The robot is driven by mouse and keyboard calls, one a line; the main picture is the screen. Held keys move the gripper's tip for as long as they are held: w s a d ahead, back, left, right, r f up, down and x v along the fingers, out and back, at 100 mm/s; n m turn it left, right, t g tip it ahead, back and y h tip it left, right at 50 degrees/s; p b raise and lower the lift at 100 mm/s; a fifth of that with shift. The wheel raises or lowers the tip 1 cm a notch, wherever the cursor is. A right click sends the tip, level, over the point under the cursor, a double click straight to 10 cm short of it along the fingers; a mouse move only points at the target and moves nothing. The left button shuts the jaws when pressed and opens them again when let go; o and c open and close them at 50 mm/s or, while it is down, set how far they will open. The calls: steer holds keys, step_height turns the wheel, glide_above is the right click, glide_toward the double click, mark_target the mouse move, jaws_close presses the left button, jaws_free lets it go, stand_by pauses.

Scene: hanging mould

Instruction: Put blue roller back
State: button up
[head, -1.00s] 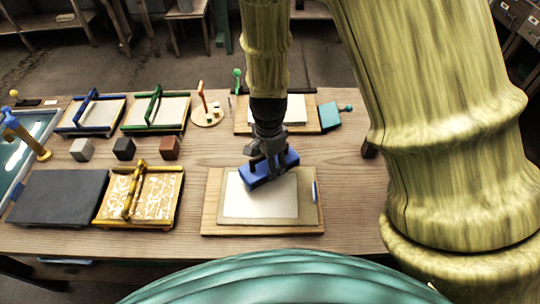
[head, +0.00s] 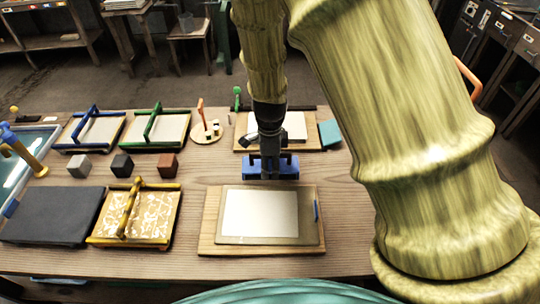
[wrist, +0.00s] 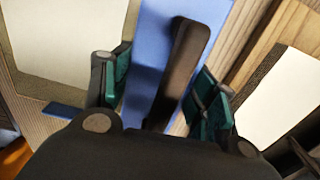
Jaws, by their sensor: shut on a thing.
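The blue roller (head: 289,168) is a blue oblong piece with a dark handle. In the head view it is at mid-table, just behind the front board (head: 209,240) with its pale sheet (head: 260,214). My gripper (head: 269,160) is shut on its dark handle. In the wrist view the handle passes between my gripper's green pads (wrist: 165,88), with the blue body (wrist: 153,50) beneath. The roller appears held over the bare wood between the front and back boards; its exact height is hard to tell. Its underside is hidden.
A back board (head: 312,140) with a sheet and a teal piece (head: 331,133) stand behind. Left are blue (head: 90,133), green (head: 155,133) and yellow (head: 137,220) frames, three small cubes, a dark slab (head: 52,215) and a round stand (head: 206,132). Bare wood lies around the front board.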

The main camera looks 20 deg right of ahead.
steer(key=w, duration=0.2)
steer(key=w+d, duration=0.1)
steer(key=w, duration=0.1)
steer(key=w+d+p, duration=0.1)
steer(key=shift+w+f, duration=0.3)
steer(key=shift+w, duration=0.1)
steer(key=shift+w+f+p, duration=0.1)
steer(key=shift+f+p, duration=0.5)
steer(key=shift+f, duration=1.2)
